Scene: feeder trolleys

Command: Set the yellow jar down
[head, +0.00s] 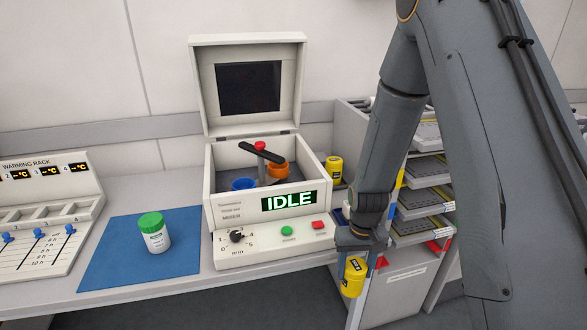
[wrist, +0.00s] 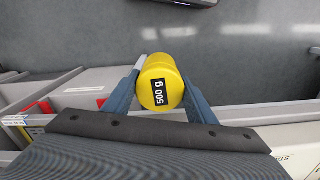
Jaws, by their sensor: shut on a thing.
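The yellow jar (head: 353,276) is a short yellow cylinder, held low in front of the counter's right end in the head view. In the wrist view the jar (wrist: 160,82) shows a black label reading "500 g". My gripper (head: 356,262) is shut on it, with one finger on each side, as the wrist view also shows (wrist: 160,90). The jar appears tilted in the head view. A second yellow cylinder (head: 335,169) stands beside the right wall of the white mixer.
The white mixer (head: 232,202) has its lid open and reads "IDLE". A white jar with green lid (head: 154,232) stands on a blue mat (head: 105,262). A warming rack (head: 45,208) is at left. A shelf unit with trays (head: 424,203) stands right, behind my arm.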

